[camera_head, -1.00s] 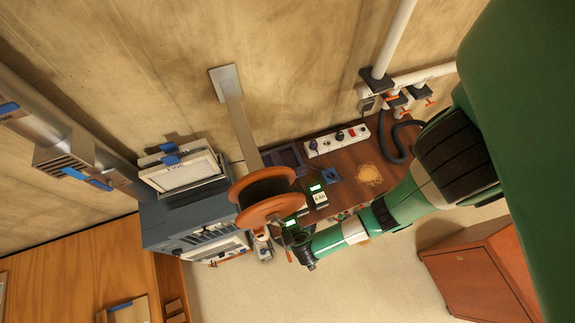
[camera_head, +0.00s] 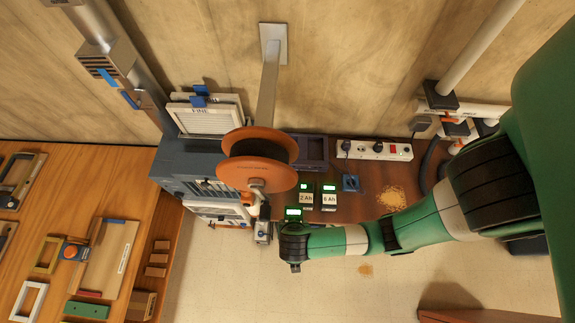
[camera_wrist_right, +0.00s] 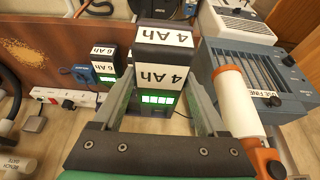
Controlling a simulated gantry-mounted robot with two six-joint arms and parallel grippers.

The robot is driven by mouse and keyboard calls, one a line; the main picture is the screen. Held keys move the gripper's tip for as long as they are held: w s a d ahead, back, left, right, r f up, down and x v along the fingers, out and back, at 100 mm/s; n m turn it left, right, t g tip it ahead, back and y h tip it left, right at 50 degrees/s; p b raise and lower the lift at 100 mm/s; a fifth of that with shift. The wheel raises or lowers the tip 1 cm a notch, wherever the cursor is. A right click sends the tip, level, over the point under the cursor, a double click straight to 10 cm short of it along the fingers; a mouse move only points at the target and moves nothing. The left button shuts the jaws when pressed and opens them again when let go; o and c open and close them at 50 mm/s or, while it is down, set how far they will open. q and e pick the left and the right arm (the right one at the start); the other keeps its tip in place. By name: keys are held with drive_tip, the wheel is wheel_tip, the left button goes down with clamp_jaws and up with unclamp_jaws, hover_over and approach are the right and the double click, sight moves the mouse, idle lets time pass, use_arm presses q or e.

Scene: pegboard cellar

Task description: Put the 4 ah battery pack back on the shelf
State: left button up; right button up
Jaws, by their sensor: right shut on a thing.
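In the right wrist view the 4 Ah battery pack (camera_wrist_right: 163,65) is a dark block with white "4 Ah" labels. My right gripper (camera_wrist_right: 160,88) is shut on it, one finger on each side. A lit green display (camera_wrist_right: 158,99) shows just below its label; I cannot tell whether the pack still sits in a charger. In the head view my right wrist (camera_head: 294,245) is beside a lit green display (camera_head: 293,212), and the jaws and pack are hidden there. My left gripper is not in view. I cannot tell which surface is the shelf.
A 2 Ah pack (camera_head: 306,198) and a 6 Ah pack (camera_head: 329,200) stand close by on the brown bench (camera_head: 350,212). An orange spool (camera_head: 258,172) hangs close to my right wrist. A blue-grey machine (camera_head: 185,165) is left. Tools lie on the wooden surface (camera_head: 110,165).

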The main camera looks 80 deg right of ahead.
drive_tip(key=shift+w+d+f, duration=0.1)
drive_tip(key=shift+w+d, duration=0.05)
drive_tip(key=shift+w, duration=0.25)
drive_tip(key=w+d+f+b, duration=0.1)
drive_tip(key=w+d+f, duration=0.1)
drive_tip(key=d+f, duration=0.1)
drive_tip(key=w+d+f+b, duration=0.1)
drive_tip(key=w+d+f, duration=0.1)
drive_tip(key=d, duration=0.3)
drive_tip(key=w+d+f+b, duration=0.1)
drive_tip(key=w+d+f, duration=0.1)
drive_tip(key=d+f, duration=0.2)
drive_tip(key=shift+f, duration=0.2)
drive_tip(key=b+x, duration=0.1)
drive_tip(key=x, duration=0.2)
drive_tip(key=shift+a+f+b, duration=0.2)
drive_tip(key=shift+a+b, duration=0.1)
drive_tip(key=shift+b, duration=0.1)
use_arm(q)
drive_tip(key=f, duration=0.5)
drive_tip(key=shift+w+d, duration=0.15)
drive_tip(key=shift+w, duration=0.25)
use_arm(e)
drive_tip(key=shift+f, duration=0.15)
drive_tip(key=shift+f, duration=0.15)
drive_tip(key=o, duration=1.3)
drive_tip(key=shift+s, duration=0.1)
